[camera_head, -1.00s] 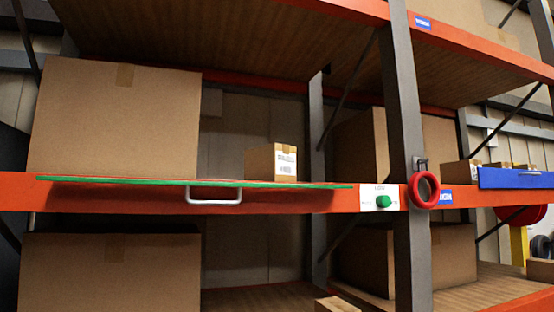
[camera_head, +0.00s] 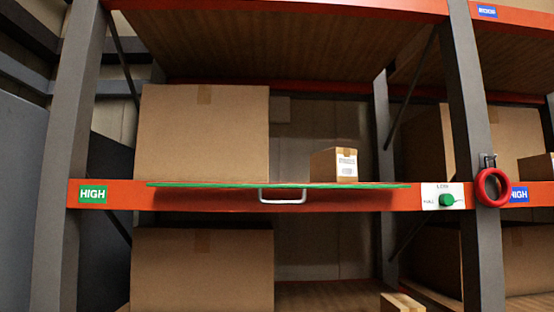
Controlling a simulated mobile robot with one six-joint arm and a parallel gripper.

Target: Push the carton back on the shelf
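A small brown carton (camera_head: 334,164) with a white label stands upright on the middle shelf, right of a large brown box (camera_head: 203,134). It appears close to the front, by a thin green-edged panel (camera_head: 370,186) that lies along the shelf's orange front beam (camera_head: 128,194). A pale handle (camera_head: 283,199) hangs from the panel's front. I cannot tell whether the carton stands on the panel or behind it. My gripper is not in view.
Grey uprights stand at left (camera_head: 68,150) and right (camera_head: 470,150). A red ring (camera_head: 492,187) hangs on the right upright, beside a white plate with a green knob (camera_head: 446,200). The lower shelf holds another large box (camera_head: 203,270) and a small box (camera_head: 402,302).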

